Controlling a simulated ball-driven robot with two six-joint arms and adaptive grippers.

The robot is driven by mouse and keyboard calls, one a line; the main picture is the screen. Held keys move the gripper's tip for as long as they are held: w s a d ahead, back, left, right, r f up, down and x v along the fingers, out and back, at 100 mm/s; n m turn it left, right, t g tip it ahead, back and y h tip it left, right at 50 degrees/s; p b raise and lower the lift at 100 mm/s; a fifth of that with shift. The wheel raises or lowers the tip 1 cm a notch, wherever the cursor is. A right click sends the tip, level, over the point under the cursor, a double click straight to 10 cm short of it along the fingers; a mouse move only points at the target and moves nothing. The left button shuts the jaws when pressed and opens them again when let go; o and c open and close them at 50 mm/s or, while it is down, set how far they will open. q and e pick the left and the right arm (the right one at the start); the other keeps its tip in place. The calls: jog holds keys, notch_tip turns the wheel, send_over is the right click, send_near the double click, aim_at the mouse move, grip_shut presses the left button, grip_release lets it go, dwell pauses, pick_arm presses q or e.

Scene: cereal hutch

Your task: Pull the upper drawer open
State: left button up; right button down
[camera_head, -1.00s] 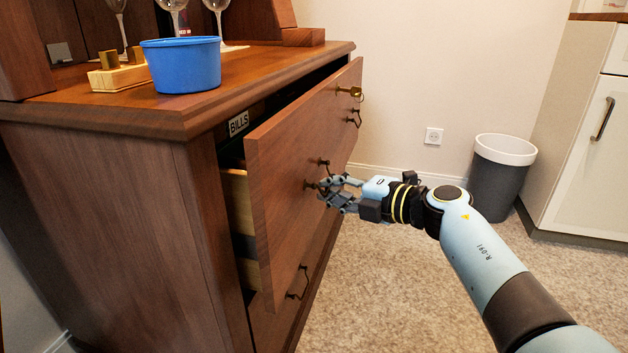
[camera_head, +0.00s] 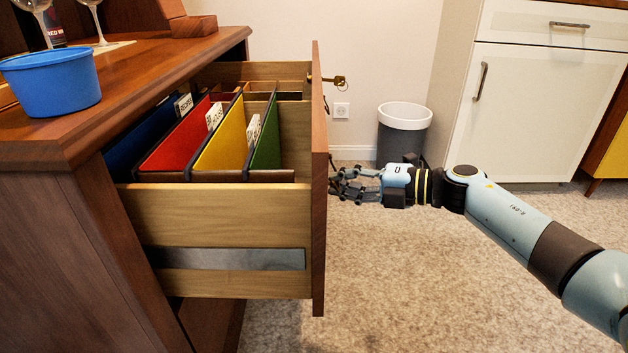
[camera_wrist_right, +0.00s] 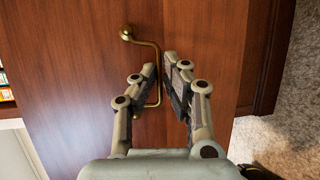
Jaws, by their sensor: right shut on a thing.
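The upper drawer (camera_head: 222,215) stands far out of the wooden hutch, its front panel (camera_head: 318,230) seen nearly edge-on in the head view. Hanging folders in blue, red, yellow and green show inside it. My right gripper (camera_head: 338,186) is at the outer face of the front panel. In the right wrist view, a curved brass handle (camera_wrist_right: 157,62) lies between the fingers of the right gripper (camera_wrist_right: 166,84), which are shut on it. The handle's lower end is partly hidden by the fingers. My left gripper is not in view.
A blue tub (camera_head: 52,82) stands on the hutch top (camera_head: 150,62). A grey bin (camera_head: 402,135) stands by the wall, beside a white cabinet (camera_head: 540,110). The carpet (camera_head: 430,280) in front is clear.

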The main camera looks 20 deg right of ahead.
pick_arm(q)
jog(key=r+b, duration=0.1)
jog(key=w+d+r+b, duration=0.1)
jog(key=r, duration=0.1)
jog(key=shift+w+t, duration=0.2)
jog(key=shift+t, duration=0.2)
pick_arm(e)
jog(key=s+d, duration=0.2)
jog(key=d, duration=0.5)
jog(key=s+d, duration=0.3)
jog(key=d, duration=0.5)
jog(key=shift+d, duration=0.25)
jog(key=shift+w+r, duration=0.1)
jog(key=c, duration=1.5)
grip_release()
jog(key=shift+d, duration=0.25)
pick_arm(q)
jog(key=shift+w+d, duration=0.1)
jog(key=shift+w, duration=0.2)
pick_arm(e)
jog(key=shift+o, duration=0.3)
jog(key=shift+a, duration=0.1)
